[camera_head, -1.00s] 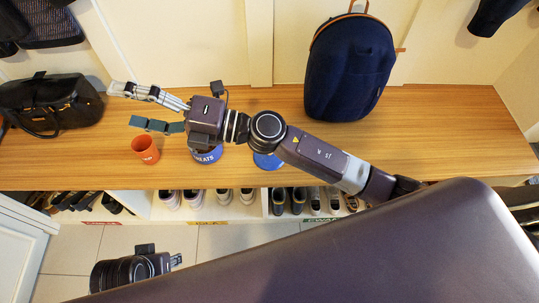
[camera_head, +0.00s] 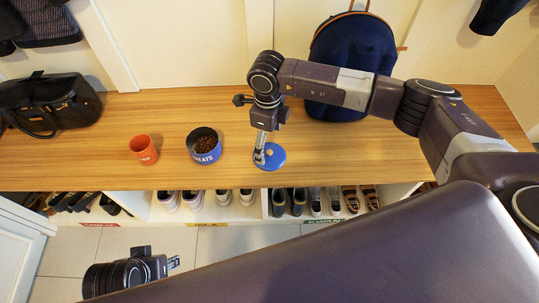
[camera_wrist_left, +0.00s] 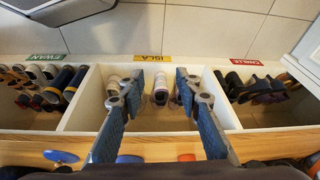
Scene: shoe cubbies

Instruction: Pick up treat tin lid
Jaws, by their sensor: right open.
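The treat tin lid (camera_head: 276,161) is a flat blue disc with a small pale knob, lying on the wooden bench top right of the tin. The blue treat tin (camera_head: 205,154), lettered "TREATS", stands open with brown pieces inside. My right gripper (camera_head: 263,156) points down at the lid, its fingertips over the lid's left part by the knob. It is open; contact cannot be told. My left gripper (camera_head: 174,262) is low, in front of the bench. In the left wrist view (camera_wrist_left: 159,82) its fingers are apart and empty, and the lid (camera_wrist_left: 61,156) shows at the lower left.
An orange cup (camera_head: 143,149) stands left of the tin. A black bag (camera_head: 48,104) sits at the bench's left end. A navy backpack (camera_head: 350,55) stands behind my right arm. Shoe cubbies (camera_head: 236,209) lie below the front edge. The bench (camera_head: 350,160) right of the lid is clear.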

